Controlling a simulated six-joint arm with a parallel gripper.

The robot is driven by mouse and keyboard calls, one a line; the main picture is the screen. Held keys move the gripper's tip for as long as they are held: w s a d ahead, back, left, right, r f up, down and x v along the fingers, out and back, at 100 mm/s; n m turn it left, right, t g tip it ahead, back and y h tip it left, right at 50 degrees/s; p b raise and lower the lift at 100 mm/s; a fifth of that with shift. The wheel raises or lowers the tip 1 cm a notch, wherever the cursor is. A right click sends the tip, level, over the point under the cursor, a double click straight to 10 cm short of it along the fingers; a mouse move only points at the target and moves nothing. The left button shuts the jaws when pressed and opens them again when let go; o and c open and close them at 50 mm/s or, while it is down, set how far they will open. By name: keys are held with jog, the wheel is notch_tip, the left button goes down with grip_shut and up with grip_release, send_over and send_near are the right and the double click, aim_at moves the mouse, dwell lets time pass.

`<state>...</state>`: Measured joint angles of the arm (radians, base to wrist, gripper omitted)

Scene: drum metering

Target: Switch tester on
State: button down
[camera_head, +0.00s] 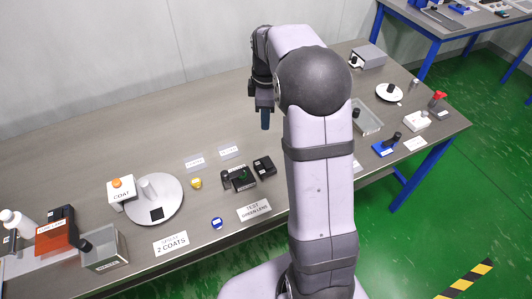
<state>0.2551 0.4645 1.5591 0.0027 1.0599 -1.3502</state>
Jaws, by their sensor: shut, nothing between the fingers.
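The tester appears to be the small black device (238,179) with a green spot on top, near the middle of the table. A white card (254,210) reading "TEST GREEN LENS" lies just in front of it. Its switch is too small to make out. A second black box (264,166) sits close by on its right. My gripper (265,122) points down with blue fingertips shut and empty. In the picture it is above and beyond both black boxes, apart from them.
A grey disc (177,211) with a post and a white box (121,194) marked "COAT" stand left. An open bin (106,248) stands front left. The back left of the table is clear.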

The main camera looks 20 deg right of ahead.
jog(key=shift+s+a+n, duration=0.1)
jog(key=shift+s+n, duration=0.1)
jog(key=shift+n, duration=0.7)
jog(key=shift+s+n, duration=0.25)
jog(key=shift+n, duration=0.65)
jog(key=shift+s+a+n, duration=0.1)
jog(key=shift+s+n, duration=0.1)
jog(key=shift+n, duration=0.7)
jog(key=shift+g, duration=0.3)
jog(key=shift+f, duration=0.15)
jog(key=p, duration=0.4)
send_over(266, 160)
notch_tip(266, 160, down, 12)
jog(key=shift+r, duration=0.15)
jog(key=shift+f, duration=1.05)
